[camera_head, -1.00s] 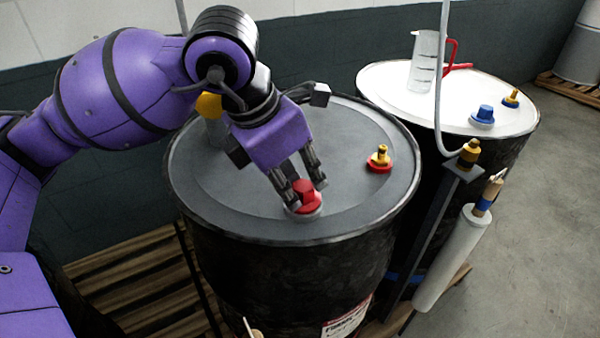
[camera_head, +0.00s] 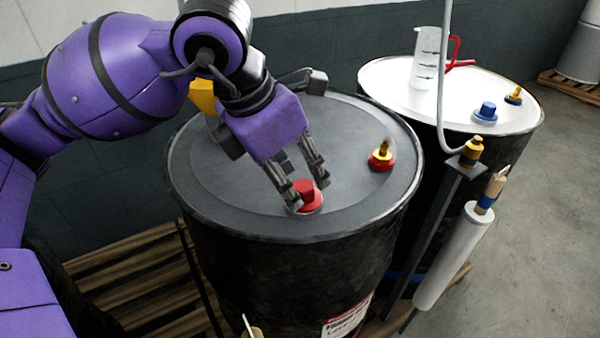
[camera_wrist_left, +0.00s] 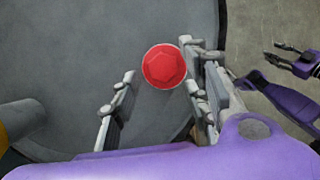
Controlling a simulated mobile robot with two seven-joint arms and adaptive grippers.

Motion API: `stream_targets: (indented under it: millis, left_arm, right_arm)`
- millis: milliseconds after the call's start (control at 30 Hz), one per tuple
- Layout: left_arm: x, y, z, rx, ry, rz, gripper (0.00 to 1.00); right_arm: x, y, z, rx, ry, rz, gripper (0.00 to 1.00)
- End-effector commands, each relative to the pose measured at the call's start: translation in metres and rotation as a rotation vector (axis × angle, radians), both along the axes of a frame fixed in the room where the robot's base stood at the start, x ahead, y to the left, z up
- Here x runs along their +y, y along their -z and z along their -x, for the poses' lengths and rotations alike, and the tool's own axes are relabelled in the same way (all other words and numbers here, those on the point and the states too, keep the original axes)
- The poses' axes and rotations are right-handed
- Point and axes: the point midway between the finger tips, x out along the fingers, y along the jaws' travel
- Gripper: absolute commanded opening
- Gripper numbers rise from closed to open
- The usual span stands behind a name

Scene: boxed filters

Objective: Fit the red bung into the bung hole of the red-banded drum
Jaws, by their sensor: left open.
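The red bung (camera_head: 305,190) sits on the grey lid of the near black drum (camera_head: 230,215), at the front of the lid, and looks upright with its red flange low against the lid. No bare hole shows, and I cannot see how deep it sits. A label with red edging (camera_head: 345,318) is on the drum's side. My left gripper (camera_head: 310,193) is open, its fingers around the bung. In the left wrist view, the bung (camera_wrist_left: 164,66) lies just beyond the fingertips, nearer the right finger. My right gripper (camera_wrist_left: 285,50) shows at the right there, fingers apart and empty.
A red fitting with a brass top (camera_head: 381,158) stands on the lid's right. Behind right, a white-topped drum (camera_head: 400,95) carries a clear jug (camera_head: 426,60), a blue bung (camera_head: 486,112) and another fitting. A post with a hanging white cylinder (camera_head: 450,255) stands close right.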

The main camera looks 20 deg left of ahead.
Motion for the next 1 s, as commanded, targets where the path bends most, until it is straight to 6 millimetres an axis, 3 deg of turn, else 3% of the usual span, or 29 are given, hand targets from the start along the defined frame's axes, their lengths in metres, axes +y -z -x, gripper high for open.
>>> stream_targets:
  millis: [200, 433, 633, 1000]
  left_arm:
    - [0.011, -0.046, 0.014, -0.007, -0.002, -0.002, 0.43]
    - [0.019, -0.082, 0.026, -0.003, 0.000, -0.001, 0.43]
    - [0.022, -0.094, 0.031, -0.001, 0.000, -0.002, 0.43]
    - [0.022, -0.094, 0.031, 0.000, 0.001, 0.000, 0.43]
  right_arm:
    - [0.000, 0.000, -0.001, -0.001, 0.001, -0.001, 0.40]
    - [0.001, 0.000, -0.001, -0.001, 0.001, -0.001, 0.40]
    - [0.001, 0.000, -0.001, -0.001, 0.001, -0.001, 0.40]
    - [0.001, 0.000, -0.001, -0.002, 0.001, -0.001, 0.40]
